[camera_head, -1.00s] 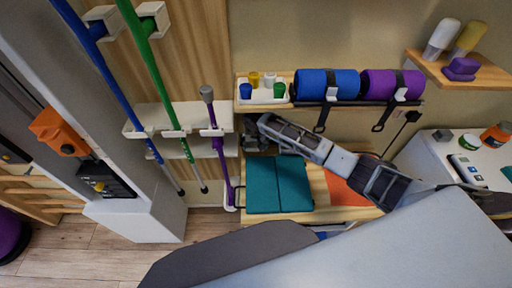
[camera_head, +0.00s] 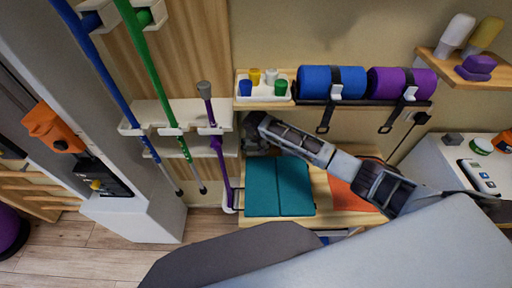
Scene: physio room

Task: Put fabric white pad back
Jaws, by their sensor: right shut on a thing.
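My right arm comes in from the right and reaches across the low wooden bench. My right gripper (camera_head: 256,132) is at its far left end, close to the wall below the upper shelf and behind the teal folded mat (camera_head: 278,187). The gripper is small and dark here. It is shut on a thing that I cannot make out. I cannot pick out a fabric white pad for certain in this view. My left gripper is not in view.
The upper shelf (camera_head: 415,103) holds a blue roll (camera_head: 315,80), a purple roll (camera_head: 388,82) and a white tray (camera_head: 262,97) of small coloured pots. An orange mat (camera_head: 350,188) lies under my forearm. Poles hang at left. A white cabinet (camera_head: 440,165) stands at right.

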